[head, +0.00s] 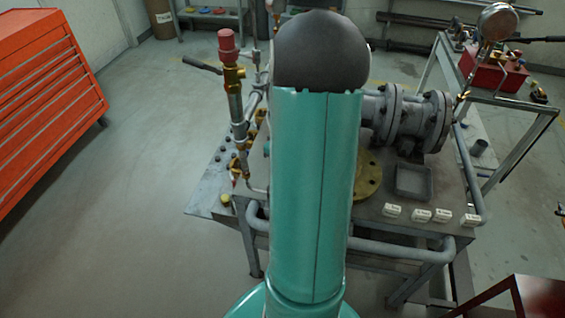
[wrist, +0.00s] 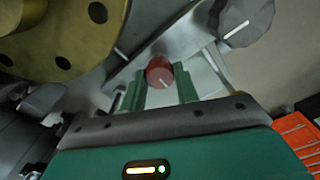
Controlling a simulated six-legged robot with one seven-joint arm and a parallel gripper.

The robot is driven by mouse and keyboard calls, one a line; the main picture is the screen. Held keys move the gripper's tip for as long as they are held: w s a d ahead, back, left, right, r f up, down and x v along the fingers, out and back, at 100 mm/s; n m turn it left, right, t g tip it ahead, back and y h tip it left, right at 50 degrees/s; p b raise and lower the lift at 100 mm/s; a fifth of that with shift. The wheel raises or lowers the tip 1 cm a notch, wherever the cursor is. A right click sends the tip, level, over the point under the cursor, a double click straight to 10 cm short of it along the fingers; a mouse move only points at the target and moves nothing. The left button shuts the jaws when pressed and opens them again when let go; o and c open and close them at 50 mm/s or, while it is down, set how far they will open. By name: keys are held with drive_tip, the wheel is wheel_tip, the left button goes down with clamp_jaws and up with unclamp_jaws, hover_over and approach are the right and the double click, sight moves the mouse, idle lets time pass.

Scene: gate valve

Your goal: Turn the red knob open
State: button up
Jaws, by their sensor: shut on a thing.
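The red knob (wrist: 159,70) is small and round with a short pale mark on its face, in the upper middle of the wrist view. My gripper (wrist: 159,84) has its green fingers on either side of the knob and is shut on it. The fingers cover part of the knob's sides. In the head view my teal arm and its dark rounded joint block the middle, so the gripper and the held knob are hidden there.
A large brass flange (wrist: 60,35) is close by at upper left in the wrist view. In the head view, a red-capped brass fitting (head: 229,75) stands left of my arm and grey flanged pipework (head: 415,115) right. An orange tool cabinet (head: 45,95) stands left beside open floor.

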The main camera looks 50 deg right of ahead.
drive_tip(key=shift+d+r, duration=0.1)
idle(0.3)
drive_tip(key=o, duration=1)
drive_tip(key=shift+c, duration=0.2)
wheel_tip(320, 180, up, 14)
